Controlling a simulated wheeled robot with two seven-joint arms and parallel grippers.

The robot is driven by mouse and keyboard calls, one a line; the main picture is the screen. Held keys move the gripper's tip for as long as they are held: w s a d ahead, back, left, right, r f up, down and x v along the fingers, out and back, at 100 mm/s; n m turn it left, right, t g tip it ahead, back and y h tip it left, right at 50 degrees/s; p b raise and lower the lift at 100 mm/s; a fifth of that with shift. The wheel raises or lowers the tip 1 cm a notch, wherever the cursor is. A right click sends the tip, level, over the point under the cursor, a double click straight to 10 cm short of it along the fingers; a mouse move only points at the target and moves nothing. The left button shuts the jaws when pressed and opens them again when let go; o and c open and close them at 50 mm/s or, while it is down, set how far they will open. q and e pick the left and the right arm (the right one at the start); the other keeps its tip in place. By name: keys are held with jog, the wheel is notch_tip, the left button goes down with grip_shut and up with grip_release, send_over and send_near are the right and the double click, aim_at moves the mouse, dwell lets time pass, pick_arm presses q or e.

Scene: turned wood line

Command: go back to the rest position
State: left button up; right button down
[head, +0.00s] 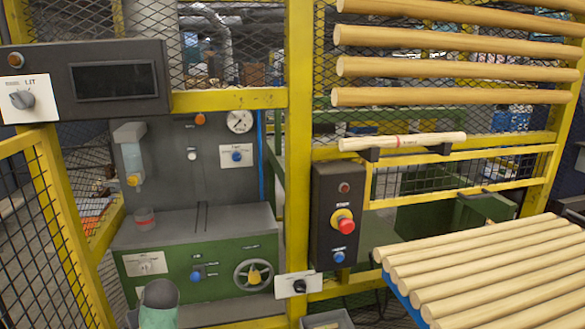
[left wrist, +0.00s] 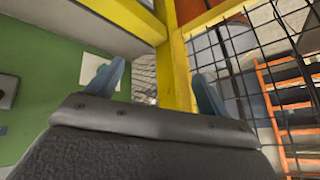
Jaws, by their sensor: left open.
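My left gripper (left wrist: 156,86) shows in the left wrist view with its two blue-grey fingers spread wide apart and nothing between them. Beyond the fingers are a yellow post (left wrist: 177,75), black wire mesh (left wrist: 240,70) to the right and a green panel (left wrist: 50,50) to the left. I cannot make out my left gripper in the head view. My right gripper is in neither view.
A green machine (head: 215,265) with a handwheel stands behind the yellow frame (head: 299,150). A black control box (head: 338,215) carries a red button. Wooden rods (head: 480,275) lie at the right; others (head: 450,68) hang above. One marked rod (head: 400,142) rests on brackets.

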pick_arm(q)
jog(key=s+d+f+m+t+h, duration=0.1)
jog(key=s+d+f+m, duration=0.3)
jog(key=s, duration=0.4)
jog(key=s+d+f+m+h, duration=0.1)
jog(key=s+d+f+m, duration=0.1)
jog(key=s+d+f, duration=0.45)
jog(key=s+d+m+h, duration=0.25)
jog(key=s+d, duration=0.25)
jog(key=s, duration=0.5)
jog(key=s+d+m+h, duration=0.25)
jog(key=s+d, duration=0.25)
jog(key=s, duration=0.5)
jog(key=s+d+f+g, duration=0.1)
jog(key=s+f, duration=0.1)
jog(key=f, duration=1.6)
jog(key=s+d+f+g, duration=0.1)
jog(key=s+d+f, duration=0.1)
jog(key=f, duration=1.6)
jog(key=shift+s+d+f+g, duration=0.15)
jog(key=shift+s+d+g, duration=0.15)
jog(key=shift+s, duration=0.05)
